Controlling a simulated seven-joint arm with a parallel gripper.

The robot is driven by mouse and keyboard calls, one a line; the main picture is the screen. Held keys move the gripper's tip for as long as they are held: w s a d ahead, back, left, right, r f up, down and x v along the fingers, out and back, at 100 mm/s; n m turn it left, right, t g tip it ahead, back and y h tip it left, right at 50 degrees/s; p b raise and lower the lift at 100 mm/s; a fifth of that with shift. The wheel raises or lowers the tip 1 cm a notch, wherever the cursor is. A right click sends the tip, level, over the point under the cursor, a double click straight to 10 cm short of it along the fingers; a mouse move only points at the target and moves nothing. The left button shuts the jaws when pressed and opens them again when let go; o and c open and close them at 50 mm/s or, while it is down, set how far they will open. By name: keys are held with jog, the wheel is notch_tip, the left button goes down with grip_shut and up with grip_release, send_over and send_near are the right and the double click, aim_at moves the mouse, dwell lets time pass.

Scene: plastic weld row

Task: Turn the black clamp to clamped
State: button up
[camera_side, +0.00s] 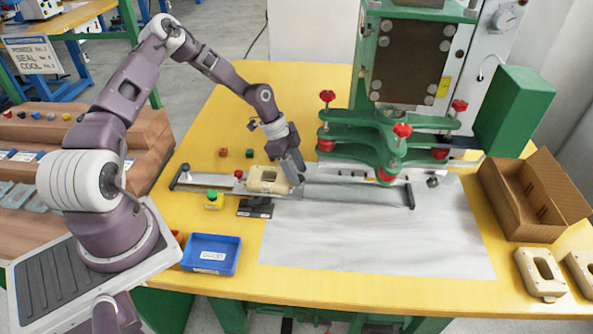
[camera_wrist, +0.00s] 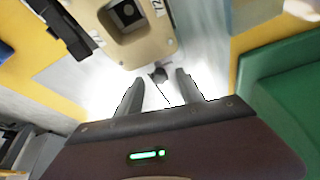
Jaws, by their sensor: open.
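A small dark knob-like piece (camera_wrist: 158,73), which looks like the black clamp, shows in the wrist view beside the end of a beige housing (camera_wrist: 128,25). The beige housing (camera_side: 262,179) sits on the metal slide in the side view. My gripper (camera_side: 298,183) is low at the housing's right end. In the wrist view its open fingers (camera_wrist: 158,88) stand either side of the dark piece's line, with a gap between them. I cannot tell whether they touch it. The clamp's setting is not readable, and in the side view my gripper hides this piece.
A black block (camera_side: 255,207) with a label lies in front of the slide (camera_side: 345,193). A green-topped yellow button box (camera_side: 213,200) and a blue tray (camera_side: 211,254) are at the left. The green press (camera_side: 385,140) stands to the right. A cardboard box (camera_side: 530,195) is farther right.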

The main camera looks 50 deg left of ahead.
grip_shut()
dwell(0.4)
jog(key=n, duration=0.2)
jog(key=n+t+y, duration=0.1)
jog(key=n, duration=0.1)
jog(key=shift+s+d, duration=0.15)
jog(key=shift+d, duration=0.05)
jog(key=n+y, duration=0.1)
jog(key=n, duration=0.2)
jog(key=shift+d+n+t, duration=0.15)
jog(key=shift+n+t, duration=0.25)
jog(key=n+y, duration=0.1)
jog(key=n, duration=0.2)
jog(key=shift+d+y, duration=0.15)
jog(key=shift+y, duration=0.25)
jog(key=shift+d+n+y, duration=0.1)
jog(key=shift+n+y, duration=0.6)
jog(key=shift+n, duration=1.5)
